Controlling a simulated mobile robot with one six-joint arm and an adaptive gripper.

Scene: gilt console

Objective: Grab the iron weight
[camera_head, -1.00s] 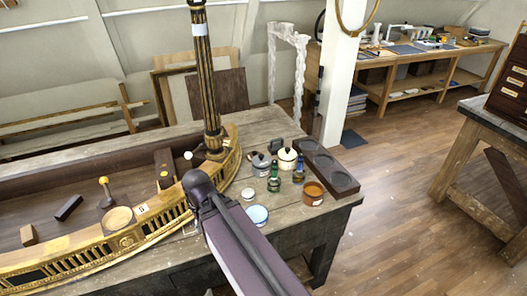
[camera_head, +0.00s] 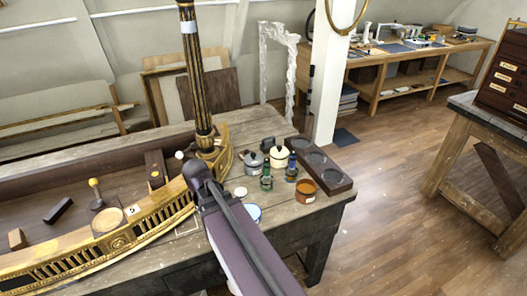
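No object is clearly recognisable as the iron weight. A small dark grey object (camera_head: 268,143) stands on the wooden table (camera_head: 262,124), behind the pots, and may be it; it is too small to be sure. A grey lidded pot (camera_head: 254,162) and a cream lidded pot (camera_head: 279,158) stand just in front of it. My arm rises from the bottom of the view, its upper joint over the table near the gilt console. My gripper itself is not visible, so I cannot tell its state or its distance from the objects.
Green (camera_head: 266,183) and blue (camera_head: 291,172) bottles, an orange-brown jar (camera_head: 305,191) and a partly covered blue dish (camera_head: 254,213) crowd the table's right end. A dark tray with round recesses (camera_head: 334,179) lies along its edge. The gilt console (camera_head: 150,222) fills the left.

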